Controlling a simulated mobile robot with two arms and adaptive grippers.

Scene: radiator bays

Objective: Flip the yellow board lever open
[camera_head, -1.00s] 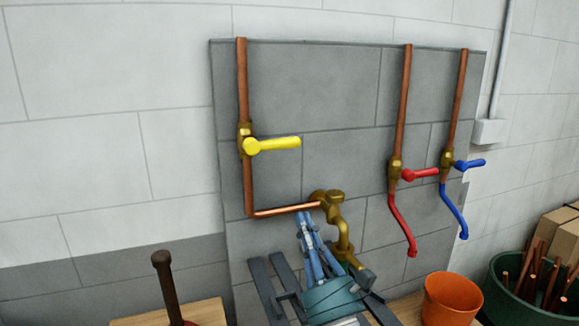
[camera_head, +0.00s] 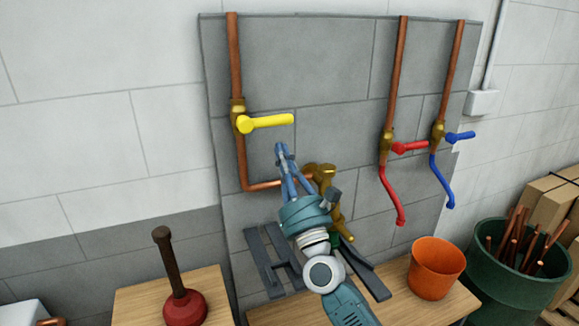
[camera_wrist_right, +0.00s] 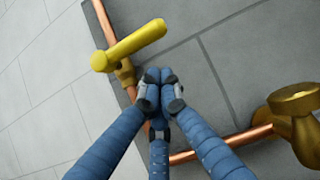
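The yellow board lever (camera_head: 268,122) sits on a brass valve (camera_head: 238,107) on the left copper pipe. It points right, across the upright pipe. My right gripper (camera_head: 281,148) is below the lever's free end, in front of the board, apart from it. In the right wrist view the yellow lever (camera_wrist_right: 137,44) is just above my right gripper (camera_wrist_right: 160,76), whose blue fingers meet at their tips with nothing visible between them. My left gripper is not in view.
A brass tap (camera_head: 322,178) is just right of my right gripper. A red lever (camera_head: 410,147) and a blue lever (camera_head: 461,135) are farther right. A plunger (camera_head: 183,305), an orange pot (camera_head: 435,268) and a green bin (camera_head: 510,279) stand below. The wall left of the board is clear.

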